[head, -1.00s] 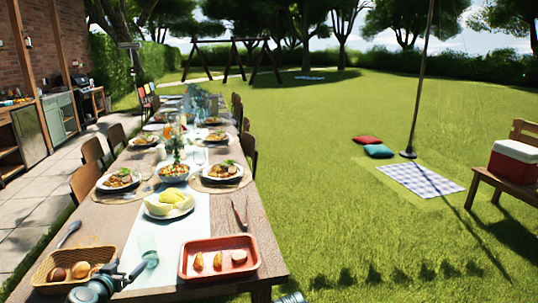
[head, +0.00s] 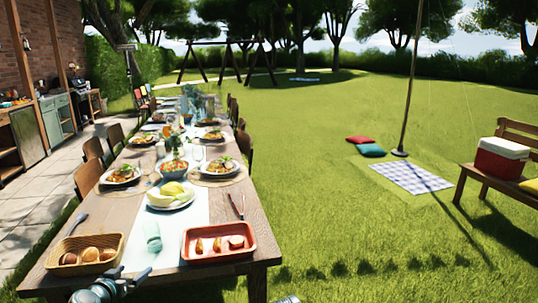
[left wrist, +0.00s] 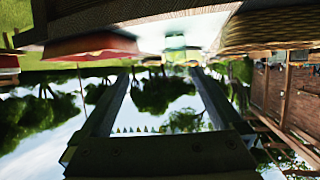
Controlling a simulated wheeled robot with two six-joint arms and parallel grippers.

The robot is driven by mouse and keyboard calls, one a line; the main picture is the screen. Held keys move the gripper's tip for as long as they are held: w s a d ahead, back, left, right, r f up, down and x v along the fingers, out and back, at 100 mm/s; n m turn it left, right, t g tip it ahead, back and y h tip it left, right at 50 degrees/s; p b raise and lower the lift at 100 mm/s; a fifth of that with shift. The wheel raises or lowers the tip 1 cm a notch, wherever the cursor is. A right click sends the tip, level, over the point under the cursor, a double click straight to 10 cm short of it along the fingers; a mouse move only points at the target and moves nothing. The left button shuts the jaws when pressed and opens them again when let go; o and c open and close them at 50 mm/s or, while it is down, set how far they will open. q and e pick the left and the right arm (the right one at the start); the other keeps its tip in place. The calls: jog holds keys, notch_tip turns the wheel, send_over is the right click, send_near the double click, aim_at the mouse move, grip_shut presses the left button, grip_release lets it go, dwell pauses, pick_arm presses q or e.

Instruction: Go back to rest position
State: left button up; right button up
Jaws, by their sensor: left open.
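My left gripper (head: 131,275) is at the bottom of the head view, just at the table's near edge. It is open and empty. That view is upside down, with the table's edge along the top. My right gripper's jaws are not visible. Only a small grey piece, apparently of my right arm, shows at the bottom edge of the head view.
On the near end of the long table (head: 215,272) are a bread basket (head: 60,261), a pale green glass (head: 152,237), a red tray (head: 217,259) with food pieces, tongs (head: 236,206) and a plate of melon (head: 171,206). Open lawn (head: 390,240) lies to the right.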

pick_arm(q)
jog(key=s+d+f+m+g+h, duration=0.1)
jog(key=s+d+f+g, duration=0.15)
jog(key=d, duration=0.65)
jog(key=s+d+f+m+g+h, duration=0.1)
jog(key=d+f+m+g+h, duration=0.2)
jog(key=d, duration=0.5)
jog(key=s+d+f+g, duration=0.2)
jog(key=d+f+g, duration=0.15)
jog(key=d, duration=0.55)
jog(key=s+d+f+g+y, duration=0.2)
jog(key=s+d+y, duration=0.15)
jog(key=s, duration=0.35)
jog(key=s+d+f+g+y, duration=0.2)
jog(key=s+d+g, duration=0.1)
jog(key=s+d, duration=0.3)
notch_tip(320, 180, up, 15)
jog(key=s+a+p, duration=0.1)
jog(key=p, duration=1.4)
jog(key=shift+p, duration=0.3)
jog(key=shift+s, duration=0.1)
jog(key=shift+c, duration=0.2)
